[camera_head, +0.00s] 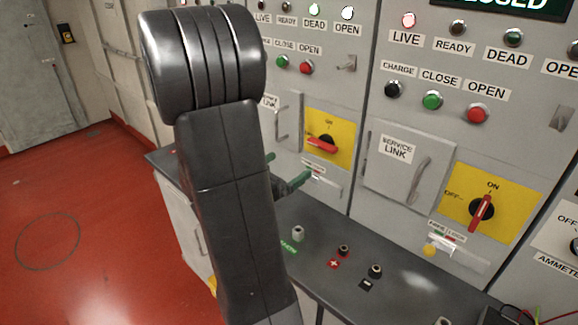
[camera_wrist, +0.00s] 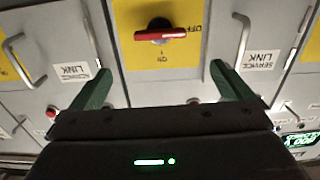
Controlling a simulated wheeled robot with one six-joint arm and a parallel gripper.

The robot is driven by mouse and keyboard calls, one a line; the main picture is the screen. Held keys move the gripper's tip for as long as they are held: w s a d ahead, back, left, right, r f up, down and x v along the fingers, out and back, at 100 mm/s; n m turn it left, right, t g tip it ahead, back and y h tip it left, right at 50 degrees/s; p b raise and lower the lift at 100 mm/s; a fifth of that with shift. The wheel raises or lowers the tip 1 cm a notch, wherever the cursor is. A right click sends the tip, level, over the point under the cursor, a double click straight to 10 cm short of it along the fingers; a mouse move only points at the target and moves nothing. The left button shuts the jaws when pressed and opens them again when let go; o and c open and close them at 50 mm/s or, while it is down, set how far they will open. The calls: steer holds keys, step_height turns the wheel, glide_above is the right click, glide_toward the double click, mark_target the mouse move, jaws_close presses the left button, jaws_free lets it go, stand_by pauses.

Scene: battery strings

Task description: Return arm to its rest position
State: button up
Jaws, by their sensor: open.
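My arm (camera_head: 228,190) rises through the left middle of the head view and hides part of the panels behind it. My gripper (camera_head: 290,167) shows only in part beside the arm, its green fingers pointing at the left panel. In the wrist view, which sees the panel upside down, my gripper (camera_wrist: 160,68) is open, with its two green fingers wide apart and nothing between them. A red rotary handle on a yellow plate (camera_wrist: 184,52) lies beyond the gap, apart from the fingers. It is the left panel's switch (camera_head: 322,146) in the head view, its handle lying nearly sideways.
A dark bench top (camera_head: 318,222) with sockets runs below the panels. The right panel has a service link door (camera_head: 408,168) and a red switch handle (camera_head: 481,212) on yellow, turned nearly upright. Open red floor (camera_head: 60,215) lies at left.

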mark_target(319, 145)
steer(key=shift+w, duration=0.1)
steer(key=p+x, duration=0.2)
steer(key=x, duration=1)
steer(key=shift+d+p, duration=0.15)
steer(key=shift+p, duration=0.25)
steer(key=shift+x, duration=0.75)
